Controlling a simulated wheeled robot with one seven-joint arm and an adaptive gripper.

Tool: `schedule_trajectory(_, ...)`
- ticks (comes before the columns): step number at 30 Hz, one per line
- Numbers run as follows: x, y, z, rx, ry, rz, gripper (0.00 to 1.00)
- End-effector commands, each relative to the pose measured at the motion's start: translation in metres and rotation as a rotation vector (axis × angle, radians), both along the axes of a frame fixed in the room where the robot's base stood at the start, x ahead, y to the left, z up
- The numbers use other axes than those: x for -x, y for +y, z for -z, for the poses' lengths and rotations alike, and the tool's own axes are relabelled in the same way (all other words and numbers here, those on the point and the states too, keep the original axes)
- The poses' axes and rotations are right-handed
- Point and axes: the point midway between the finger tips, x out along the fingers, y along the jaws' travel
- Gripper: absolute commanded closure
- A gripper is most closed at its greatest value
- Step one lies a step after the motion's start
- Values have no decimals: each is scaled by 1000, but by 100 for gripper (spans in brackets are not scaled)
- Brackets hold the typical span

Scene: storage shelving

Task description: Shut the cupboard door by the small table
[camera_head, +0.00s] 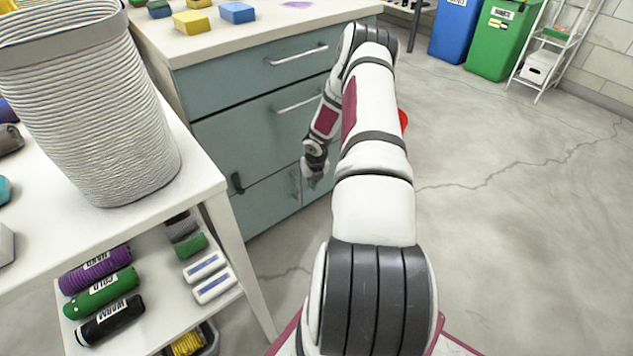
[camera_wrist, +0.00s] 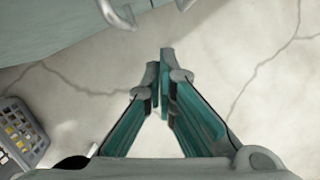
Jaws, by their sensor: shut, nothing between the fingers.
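The teal cupboard (camera_head: 260,140) stands under a pale worktop, with drawers above and low doors below. The low left door (camera_head: 265,205), by the small white table (camera_head: 215,190), looks flush or nearly flush with the front; I cannot tell if a small gap remains. My gripper (camera_head: 315,178) is in front of the low right part of the cupboard, pointing down. In the wrist view my gripper (camera_wrist: 165,78) has its fingertips together, with nothing between them. The teal front (camera_wrist: 60,25) and a metal handle (camera_wrist: 116,14) lie beyond them.
The small table carries a tall white ribbed basket (camera_head: 95,110), with rolls and boxes on its lower shelf. A grey crate (camera_wrist: 22,130) shows at the left in the wrist view. Bins (camera_head: 500,40) stand far back.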

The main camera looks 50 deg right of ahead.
Motion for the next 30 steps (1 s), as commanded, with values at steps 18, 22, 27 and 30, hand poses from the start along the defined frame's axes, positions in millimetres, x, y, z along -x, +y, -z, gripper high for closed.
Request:
schedule_trajectory(18, 18, 6, -83, 1, 0, 0, 100)
schedule_trajectory(22, 21, 8, -93, 0, 0, 0, 100)
schedule_trajectory(27, 22, 8, -98, 0, 0, 0, 100)
schedule_trajectory(30, 23, 8, -97, 0, 0, 0, 100)
